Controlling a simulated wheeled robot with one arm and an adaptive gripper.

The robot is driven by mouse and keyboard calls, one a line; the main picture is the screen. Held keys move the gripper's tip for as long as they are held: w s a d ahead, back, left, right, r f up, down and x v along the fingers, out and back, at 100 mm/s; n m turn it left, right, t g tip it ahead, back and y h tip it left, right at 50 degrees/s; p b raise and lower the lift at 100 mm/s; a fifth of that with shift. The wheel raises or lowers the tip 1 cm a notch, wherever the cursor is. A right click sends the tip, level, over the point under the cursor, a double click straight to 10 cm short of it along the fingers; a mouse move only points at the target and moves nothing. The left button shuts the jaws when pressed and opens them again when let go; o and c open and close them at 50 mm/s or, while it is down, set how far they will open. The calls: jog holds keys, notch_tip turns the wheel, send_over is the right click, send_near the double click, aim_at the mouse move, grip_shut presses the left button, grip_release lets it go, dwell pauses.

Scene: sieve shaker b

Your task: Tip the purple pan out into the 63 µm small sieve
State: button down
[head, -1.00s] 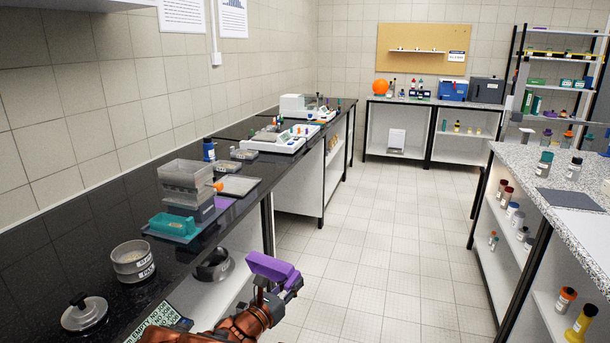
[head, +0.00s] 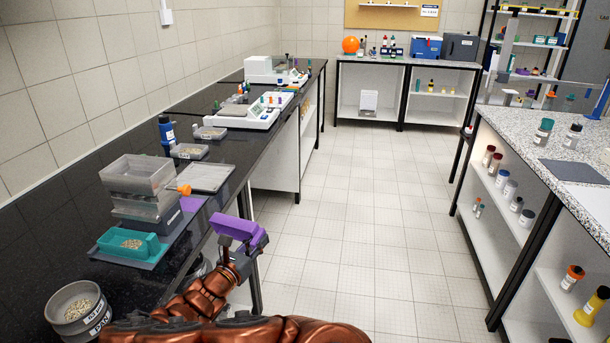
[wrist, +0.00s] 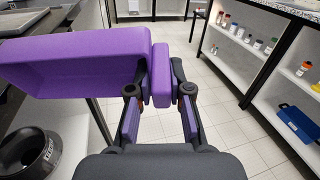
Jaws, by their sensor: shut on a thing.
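The purple pan (head: 232,228) is held by its grip block in my gripper (head: 241,262), off the counter's front edge and above the floor. In the wrist view the pan (wrist: 75,62) extends left from the fingers (wrist: 160,92), which are shut on the block. Its inside is hidden in the wrist view, so I cannot tell what it holds. A round grey sieve stack (head: 75,312) with pale grains and white labels stands at the lower left of the counter. I cannot read which sieve is the 63 µm small one.
A clear-walled sieve stack (head: 137,176) stands on the black counter (head: 60,235), with a teal pan (head: 128,247) of grains before it. Grey dishes (head: 189,152) and a flat tray (head: 207,177) lie behind. The floor aisle (head: 360,235) is clear; a speckled bench (head: 520,135) stands right.

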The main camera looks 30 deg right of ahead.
aim_at(258, 235)
jog(key=shift+d, duration=0.1)
jog(key=shift+r+p, duration=0.4)
jog(key=shift+p, duration=0.35)
jog(key=shift+r+g+y+p, duration=0.25)
jog(key=shift+g+y+p, duration=0.3)
jog(key=shift+p, duration=0.6)
jog(key=g+y+p, duration=0.1)
jog(key=y+p, duration=0.1)
jog(key=p, duration=0.3)
jog(key=r+g+y+p, duration=0.1)
jog(key=y+p, duration=0.1)
jog(key=p, duration=0.3)
jog(key=shift+s+g, duration=0.1)
jog(key=shift+g, duration=0.25)
jog(key=shift+f+y+p, duration=0.15)
jog(key=shift+y+p, duration=0.1)
jog(key=shift+p, duration=0.1)
jog(key=shift+g+y, duration=0.4)
jog(key=shift+g, duration=0.2)
jog(key=shift+y, duration=0.3)
jog(key=shift+r+g+y, duration=0.25)
jog(key=shift+g+y, duration=0.35)
jog(key=shift+r+g+y, duration=0.2)
jog(key=shift+g+y, duration=0.4)
jog(key=shift+r+y, duration=0.15)
jog(key=shift+y, duration=0.15)
